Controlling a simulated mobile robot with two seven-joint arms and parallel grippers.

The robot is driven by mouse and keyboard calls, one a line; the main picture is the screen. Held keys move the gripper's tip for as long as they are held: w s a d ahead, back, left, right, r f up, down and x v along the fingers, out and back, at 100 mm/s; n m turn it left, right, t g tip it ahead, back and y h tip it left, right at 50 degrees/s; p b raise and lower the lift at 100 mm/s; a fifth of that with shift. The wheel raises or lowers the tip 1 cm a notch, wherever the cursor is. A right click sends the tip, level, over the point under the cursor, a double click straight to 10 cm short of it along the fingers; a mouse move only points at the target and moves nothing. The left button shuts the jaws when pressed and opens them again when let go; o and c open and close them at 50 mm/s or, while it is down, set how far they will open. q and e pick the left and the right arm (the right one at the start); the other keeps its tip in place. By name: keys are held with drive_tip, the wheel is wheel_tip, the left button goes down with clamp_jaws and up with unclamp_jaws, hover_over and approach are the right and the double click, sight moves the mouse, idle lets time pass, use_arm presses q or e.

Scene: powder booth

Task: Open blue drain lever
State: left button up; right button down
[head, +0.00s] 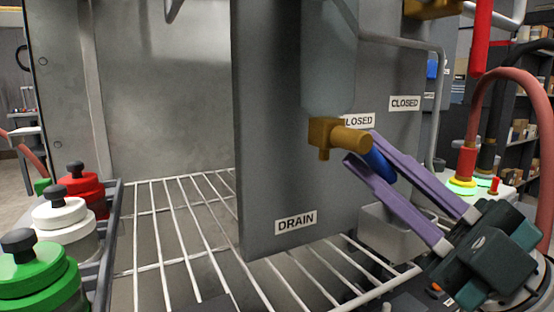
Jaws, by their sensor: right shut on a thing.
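The blue drain lever (379,165) sits at the right end of a brass valve (338,136) on a grey panel (270,120). It slants down to the right. My right gripper (361,149) comes in from the lower right, and its two long purple fingers are shut on the blue lever, one above it and one below. Part of the lever is hidden by the fingers. A second label is partly hidden behind the valve. My left gripper is not in view.
A white wire rack (190,235) spans the floor of the booth. Green (38,275), white (65,222) and red (80,187) lidded pots stand at the left. A red hose (535,110) arches at the right beside my gripper. A clear vessel (328,65) hangs above the valve.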

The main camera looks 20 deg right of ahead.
drive_tip(key=shift+s+a+f+m+t+h+b, duration=0.35)
drive_tip(key=shift+m+t+h, duration=0.8)
drive_tip(key=shift+m+h, duration=2.15)
drive_tip(key=shift+w+a+f+m+t+h+p, duration=0.25)
drive_tip(key=shift+a+m+t+h, duration=0.6)
drive_tip(key=shift+m+h, duration=2.45)
drive_tip(key=shift+a+f+m+t+h+b, duration=0.25)
drive_tip(key=shift+m+t+h, duration=1.15)
drive_tip(key=shift+m+h, duration=1.9)
drive_tip(key=shift+r+m+y, duration=0.1)
drive_tip(key=shift+m+y, duration=0.7)
drive_tip(key=shift+m, duration=0.3)
drive_tip(key=shift+h, duration=0.3)
drive_tip(key=c, duration=0.8)
unclamp_jaws()
drive_tip(key=shift+r, duration=0.1)
drive_tip(key=shift+c, duration=0.2)
drive_tip(key=d+b+v, duration=0.1)
drive_tip(key=b+v, duration=0.1)
drive_tip(key=v, duration=0.8)
drive_tip(key=shift+a+b, duration=0.4)
drive_tip(key=shift+a, duration=0.05)
